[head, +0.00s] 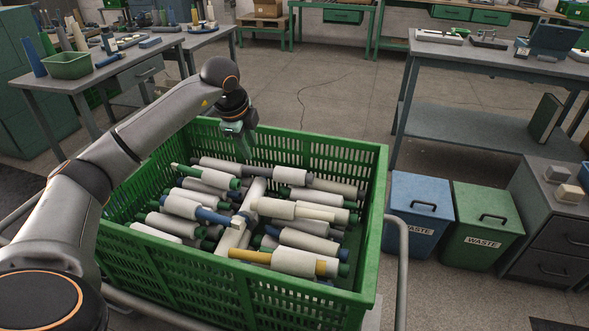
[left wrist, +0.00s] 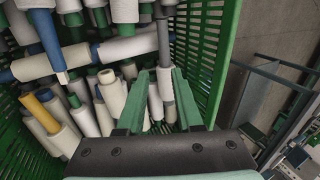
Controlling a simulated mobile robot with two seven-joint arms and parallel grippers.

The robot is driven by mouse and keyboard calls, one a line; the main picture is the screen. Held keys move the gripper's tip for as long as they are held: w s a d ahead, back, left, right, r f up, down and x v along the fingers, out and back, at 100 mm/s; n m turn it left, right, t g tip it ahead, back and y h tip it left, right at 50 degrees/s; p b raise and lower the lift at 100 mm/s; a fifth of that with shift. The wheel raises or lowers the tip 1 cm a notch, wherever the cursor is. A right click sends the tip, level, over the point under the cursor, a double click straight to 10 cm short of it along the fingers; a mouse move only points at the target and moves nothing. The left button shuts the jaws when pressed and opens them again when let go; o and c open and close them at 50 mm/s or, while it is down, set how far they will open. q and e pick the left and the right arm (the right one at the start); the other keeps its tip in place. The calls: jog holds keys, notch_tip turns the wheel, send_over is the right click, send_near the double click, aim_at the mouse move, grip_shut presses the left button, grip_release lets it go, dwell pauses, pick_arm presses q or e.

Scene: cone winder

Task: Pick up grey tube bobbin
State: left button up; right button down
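My left gripper (head: 243,148) points down over the back part of the green crate, and its open fingers also show in the left wrist view (left wrist: 157,100). No bobbin is visibly clamped between them. A grey tube bobbin (head: 214,164) lies near the crate's back wall, just below and left of the gripper in the head view. A bare grey tube (left wrist: 163,40) shows beyond the fingertips in the left wrist view. More bobbin ends lie below the gap between the fingers; whether they touch the fingers I cannot tell. My right gripper is out of view.
The green crate (head: 376,205) holds many jumbled white bobbins with green, blue and yellow tubes (head: 250,255). One long white bobbin (head: 233,236) lies across others. A blue waste bin (head: 417,210) and a green waste bin (head: 480,232) stand right of it.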

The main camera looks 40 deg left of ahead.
pick_arm(q)
send_over(260, 169)
jog(key=s, duration=0.3)
jog(key=f, duration=0.4)
jog(key=d+f, duration=0.1)
jog(key=f, duration=0.1)
jog(key=shift+w+b, duration=0.15)
jog(key=shift+b, duration=0.15)
jog(key=shift+x, duration=3)
jog(key=shift+w+a, duration=0.1)
jog(key=shift+a, duration=0.05)
jog(key=shift+c, duration=0.4)
jog(key=shift+r, duration=0.1)
grip_shut()
